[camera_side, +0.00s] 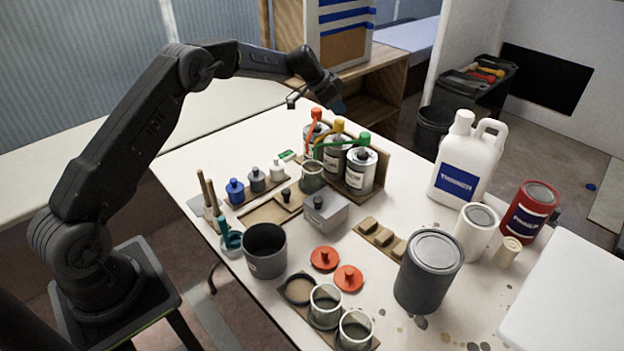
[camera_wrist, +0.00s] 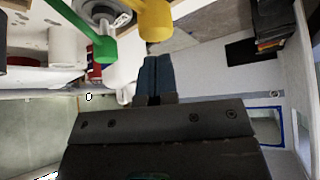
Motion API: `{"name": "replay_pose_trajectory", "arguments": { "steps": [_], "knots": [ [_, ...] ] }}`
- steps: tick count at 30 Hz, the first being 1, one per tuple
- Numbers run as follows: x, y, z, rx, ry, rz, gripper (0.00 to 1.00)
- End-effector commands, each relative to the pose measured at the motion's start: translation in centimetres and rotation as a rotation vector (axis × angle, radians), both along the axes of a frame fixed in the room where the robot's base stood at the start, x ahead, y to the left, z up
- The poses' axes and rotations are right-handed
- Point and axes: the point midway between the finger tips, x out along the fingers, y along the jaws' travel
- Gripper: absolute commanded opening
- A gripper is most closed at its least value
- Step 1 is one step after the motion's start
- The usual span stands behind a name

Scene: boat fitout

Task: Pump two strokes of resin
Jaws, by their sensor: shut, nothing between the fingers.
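Three pump cans stand together in a wooden rack: one with a red pump head (camera_side: 316,114), one with a yellow pump head (camera_side: 340,126) and one with a green pump head (camera_side: 363,138). Their labels are too small to read fully, so I cannot tell which holds resin. A small grey cup (camera_side: 312,177) stands in front of them. My gripper (camera_side: 337,109) is above the rack, near the red and yellow heads. In the wrist view its blue fingers (camera_wrist: 155,78) are together and empty. The yellow head (camera_wrist: 153,20) and green head (camera_wrist: 104,48) show ahead of them.
A white thinner jug (camera_side: 462,160) and red tin (camera_side: 530,212) stand at the right. Space above the rack looks open.

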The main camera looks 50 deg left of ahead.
Motion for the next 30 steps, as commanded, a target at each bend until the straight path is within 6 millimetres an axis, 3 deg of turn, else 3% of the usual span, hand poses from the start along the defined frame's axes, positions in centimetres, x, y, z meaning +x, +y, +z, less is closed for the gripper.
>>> {"name": "replay_pose_trajectory", "arguments": {
  "steps": [13,30],
  "knots": [
    [0.0,0.0,-0.1,0.0,0.0,0.0,0.0],
    [0.0,0.0,-2.1,-0.001,0.002,0.0,0.0]
  ]
}}
